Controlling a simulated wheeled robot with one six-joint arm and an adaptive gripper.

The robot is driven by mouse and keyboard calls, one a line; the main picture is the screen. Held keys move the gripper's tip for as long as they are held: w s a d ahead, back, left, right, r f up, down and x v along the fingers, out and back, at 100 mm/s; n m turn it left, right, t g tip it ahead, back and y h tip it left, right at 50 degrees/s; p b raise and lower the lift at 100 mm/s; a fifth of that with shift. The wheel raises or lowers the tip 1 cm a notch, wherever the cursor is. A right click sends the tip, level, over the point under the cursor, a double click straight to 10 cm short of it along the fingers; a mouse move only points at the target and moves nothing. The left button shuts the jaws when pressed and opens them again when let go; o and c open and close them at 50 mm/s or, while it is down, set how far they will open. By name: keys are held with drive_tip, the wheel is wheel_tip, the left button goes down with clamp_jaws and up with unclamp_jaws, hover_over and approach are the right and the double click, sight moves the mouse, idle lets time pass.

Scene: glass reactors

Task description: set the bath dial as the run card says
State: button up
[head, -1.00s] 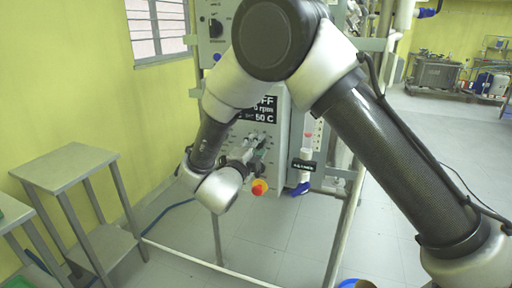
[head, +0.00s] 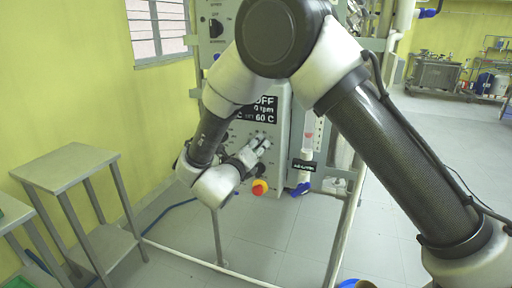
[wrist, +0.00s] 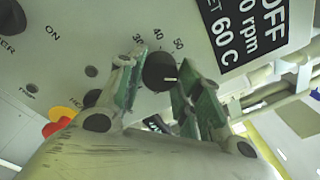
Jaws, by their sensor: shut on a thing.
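The bath dial (wrist: 159,70) is a round black knob on a pale panel in the wrist view. The numbers 30, 40 and 50 show around it, and a small white mark is on its right side; the scale beyond 50 is hidden by a finger. My gripper (wrist: 158,82) has its green-padded fingers on either side of the dial, shut on it. In the head view my gripper (head: 260,143) is at the panel's lower part and hides the dial. The black display (head: 263,108) reads OFF, 0 rpm and 60 C. I cannot make out a run card.
A red and yellow button (head: 260,187) sits just below my gripper. A white-and-blue fitting with a black tag (head: 304,166) hangs to the right. Metal frame posts (head: 347,225) stand close by. A grey side table (head: 66,166) is at the left.

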drive_tip(key=shift+f+m, duration=0.15)
drive_tip(key=shift+m, duration=1.85)
drive_tip(key=o, duration=1)
drive_tip(key=shift+o, duration=0.2)
drive_tip(key=shift+s, duration=0.1)
drive_tip(key=v, duration=1.2)
drive_tip(key=shift+r, duration=0.3)
